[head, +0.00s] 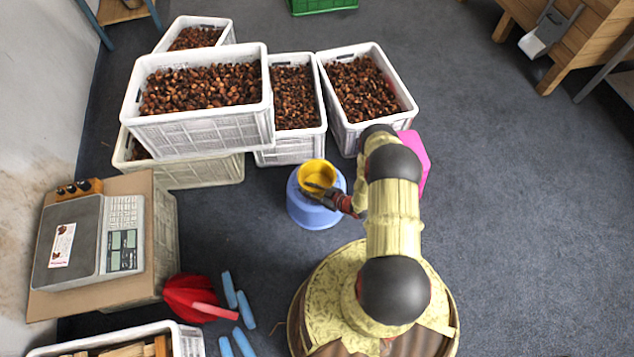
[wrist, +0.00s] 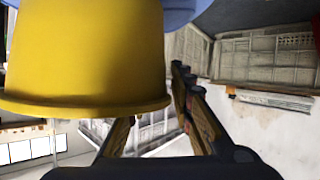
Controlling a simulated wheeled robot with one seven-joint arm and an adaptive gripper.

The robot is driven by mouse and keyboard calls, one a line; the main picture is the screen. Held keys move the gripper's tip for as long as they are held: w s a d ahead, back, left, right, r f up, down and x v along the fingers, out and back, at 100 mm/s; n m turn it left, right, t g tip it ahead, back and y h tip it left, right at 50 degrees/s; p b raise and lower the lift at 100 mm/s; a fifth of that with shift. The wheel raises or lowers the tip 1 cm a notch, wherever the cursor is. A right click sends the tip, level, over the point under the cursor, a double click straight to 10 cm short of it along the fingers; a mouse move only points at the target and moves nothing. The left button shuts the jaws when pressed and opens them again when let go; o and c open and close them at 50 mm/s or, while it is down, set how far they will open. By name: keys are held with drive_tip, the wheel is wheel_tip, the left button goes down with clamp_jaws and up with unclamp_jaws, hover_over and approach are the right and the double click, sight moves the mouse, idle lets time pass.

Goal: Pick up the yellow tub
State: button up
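The yellow tub (head: 316,170) stands upright on a round blue stool-like support (head: 307,213) in the head view. My gripper (head: 320,192) is at the tub's near right side, with dark finger parts overlapping its rim. In the wrist view the yellow tub (wrist: 85,55) fills the upper left, very close and upside down in the picture. My gripper (wrist: 155,115) shows there with its two fingers spread apart. The tub's rim hides part of the left finger, and the right finger is beside the tub. I cannot tell whether either finger touches it.
White crates of chestnuts (head: 203,130) stand behind the tub, one stacked on another. A pink object (head: 417,155) is partly behind my arm. A scale (head: 90,240) sits at left, with a red object (head: 190,298) and blue pieces (head: 230,290) nearby.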

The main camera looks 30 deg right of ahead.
clamp_jaws()
idle(0.8)
